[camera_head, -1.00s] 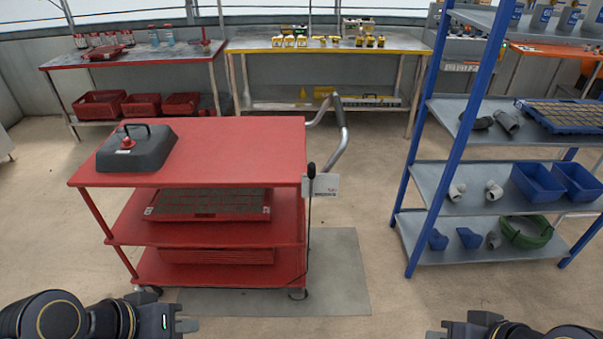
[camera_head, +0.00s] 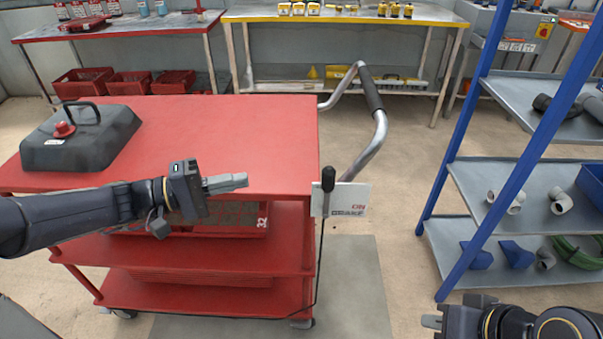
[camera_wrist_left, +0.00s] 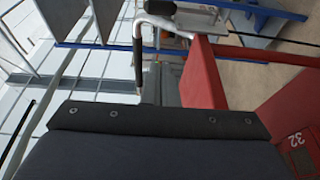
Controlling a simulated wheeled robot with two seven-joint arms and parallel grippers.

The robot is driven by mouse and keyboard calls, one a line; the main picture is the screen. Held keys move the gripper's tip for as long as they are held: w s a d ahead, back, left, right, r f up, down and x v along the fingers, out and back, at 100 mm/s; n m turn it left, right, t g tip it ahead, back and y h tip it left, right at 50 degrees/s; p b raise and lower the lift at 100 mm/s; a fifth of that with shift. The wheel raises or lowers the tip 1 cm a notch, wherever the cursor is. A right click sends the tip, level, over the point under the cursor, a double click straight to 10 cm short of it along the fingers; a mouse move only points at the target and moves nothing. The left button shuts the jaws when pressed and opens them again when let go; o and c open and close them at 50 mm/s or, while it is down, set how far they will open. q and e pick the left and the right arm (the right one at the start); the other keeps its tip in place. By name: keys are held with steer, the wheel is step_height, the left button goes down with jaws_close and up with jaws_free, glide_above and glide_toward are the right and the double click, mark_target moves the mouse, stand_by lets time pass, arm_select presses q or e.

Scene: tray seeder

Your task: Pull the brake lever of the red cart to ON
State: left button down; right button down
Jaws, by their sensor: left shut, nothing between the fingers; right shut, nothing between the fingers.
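The red cart (camera_head: 230,130) fills the left and middle of the head view. Its brake lever (camera_head: 328,180) is a thin dark rod with a black knob, upright at the cart's right front corner. A white plate (camera_head: 352,201) marked ON and BRAKE is behind it; the knob stands left of the word ON. My left gripper (camera_head: 243,181) is shut and empty in front of the cart, left of the lever, pointing right and apart from it. My right gripper (camera_head: 432,322) is shut and empty at bottom right.
A grey push handle (camera_head: 380,130) sticks out at the cart's right. A dark box with a handle (camera_head: 80,138) sits on the cart top. A blue-framed shelf (camera_head: 470,200) stands at right. Floor between cart and shelf is clear.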

arm_select(q)
steer(key=shift+r, duration=0.1)
steer(key=shift+d, duration=0.15)
glide_toward(327, 194)
steer(key=w+d+r, duration=0.2)
steer(key=w+r, duration=0.1)
steer(key=w, duration=0.3)
steer(key=s+d, duration=0.1)
steer(key=s+d+b, duration=0.1)
steer(key=d, duration=0.1)
steer(key=shift+s+r, duration=0.15)
steer(key=shift+r, duration=0.05)
steer(key=shift+r, duration=0.1)
